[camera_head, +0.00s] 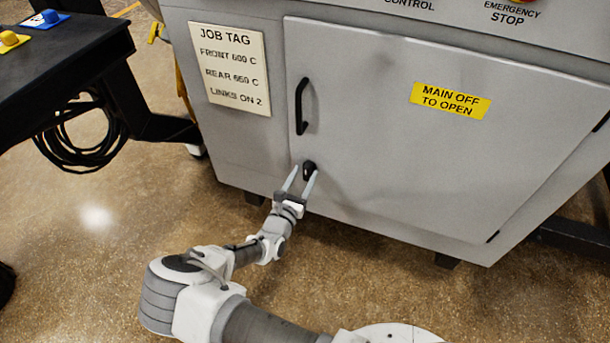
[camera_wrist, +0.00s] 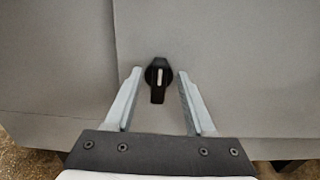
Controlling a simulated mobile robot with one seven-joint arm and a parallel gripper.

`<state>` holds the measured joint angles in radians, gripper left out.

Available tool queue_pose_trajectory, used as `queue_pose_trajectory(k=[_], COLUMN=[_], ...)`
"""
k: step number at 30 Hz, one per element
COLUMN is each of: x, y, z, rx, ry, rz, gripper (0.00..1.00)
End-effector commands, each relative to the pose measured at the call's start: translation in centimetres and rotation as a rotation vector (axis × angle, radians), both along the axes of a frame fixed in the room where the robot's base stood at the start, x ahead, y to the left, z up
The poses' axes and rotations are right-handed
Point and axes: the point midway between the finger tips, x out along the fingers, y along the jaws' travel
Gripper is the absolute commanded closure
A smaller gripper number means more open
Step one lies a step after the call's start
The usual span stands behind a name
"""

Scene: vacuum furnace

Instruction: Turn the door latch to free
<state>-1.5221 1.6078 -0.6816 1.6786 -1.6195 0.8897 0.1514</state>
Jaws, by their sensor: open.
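The door latch (camera_head: 308,170) is a small black knob low on the left side of the grey cabinet door (camera_head: 400,140). In the wrist view the latch (camera_wrist: 158,80) shows a white line that stands upright, with its narrow grip pointing down. My gripper (camera_head: 300,173) is at the latch from below, with its fingers spread. In the wrist view my gripper (camera_wrist: 159,74) has one finger on each side of the latch, with a gap on both sides. The fingers do not appear to touch the latch.
A black door handle (camera_head: 301,106) is above the latch. A job tag (camera_head: 232,70) is on the panel to the left, and a yellow label (camera_head: 450,100) is on the door. A dark table (camera_head: 60,60) with coiled cables (camera_head: 85,140) stands at left.

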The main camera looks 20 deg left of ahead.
Motion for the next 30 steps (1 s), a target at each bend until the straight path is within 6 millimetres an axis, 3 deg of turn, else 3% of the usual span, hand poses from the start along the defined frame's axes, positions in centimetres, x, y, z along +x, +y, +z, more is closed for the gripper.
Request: queue_pose_trajectory(k=[5,14,23,30], x=[1.26,1.41,1.38,1.37], y=[-0.09,-0.09,-0.09,-0.09], z=[-0.07,0.02,0.0,0.01], rx=[0.0,0.0,0.0,0.001], ry=[0.001,0.001,0.001,0.001], rz=[0.0,0.001,0.001,0.001], gripper=[0.45,0.47,1.0,1.0])
